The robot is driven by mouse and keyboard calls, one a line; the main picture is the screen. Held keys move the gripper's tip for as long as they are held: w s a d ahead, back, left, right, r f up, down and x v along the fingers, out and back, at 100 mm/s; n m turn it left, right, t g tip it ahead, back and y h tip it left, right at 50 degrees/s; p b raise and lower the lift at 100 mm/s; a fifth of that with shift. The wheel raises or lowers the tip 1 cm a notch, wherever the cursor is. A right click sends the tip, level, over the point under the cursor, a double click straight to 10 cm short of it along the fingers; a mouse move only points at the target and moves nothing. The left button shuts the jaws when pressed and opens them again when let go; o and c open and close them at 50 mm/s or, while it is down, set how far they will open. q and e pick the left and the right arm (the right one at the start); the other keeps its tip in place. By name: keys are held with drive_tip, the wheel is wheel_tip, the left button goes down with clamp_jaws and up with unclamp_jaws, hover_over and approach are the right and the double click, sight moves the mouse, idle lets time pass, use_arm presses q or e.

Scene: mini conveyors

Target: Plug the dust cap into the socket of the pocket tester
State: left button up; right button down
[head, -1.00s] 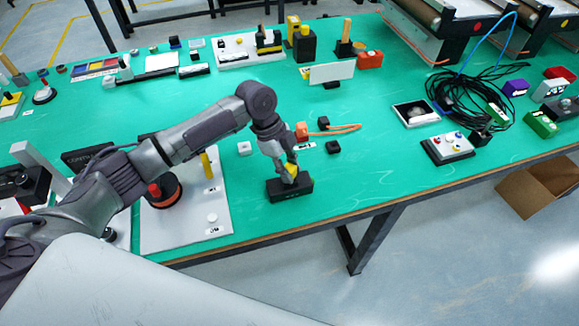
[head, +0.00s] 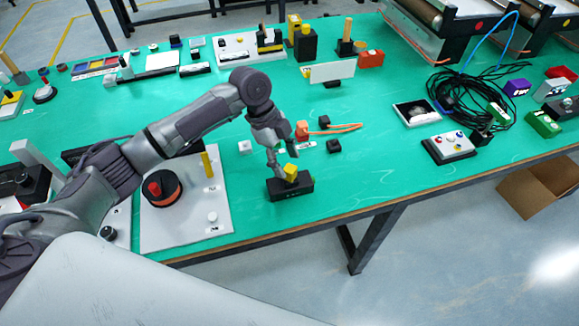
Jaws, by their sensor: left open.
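The pocket tester (head: 297,190) is a small black box lying on the green table top near its front edge. The dust cap (head: 291,172) is a small yellow block at the top of the tester, and it looks slightly tilted. How deep it sits in the socket cannot be told, and the socket itself is hidden. My left gripper (head: 281,167) is open, just above and to the left of the yellow cap, with a finger beside it. It does not hold the cap. My right gripper is out of view.
A pale board (head: 190,225) with a red-and-black knob and a yellow post lies to the left. Small black blocks and an orange cord (head: 340,128) lie behind the tester. A button box (head: 450,147) and black cable coil (head: 470,95) are to the right. Table between is clear.

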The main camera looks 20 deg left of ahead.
use_arm(q)
drive_tip(key=v, duration=0.8)
drive_tip(key=shift+r, duration=0.3)
drive_tip(key=shift+a+f, duration=0.1)
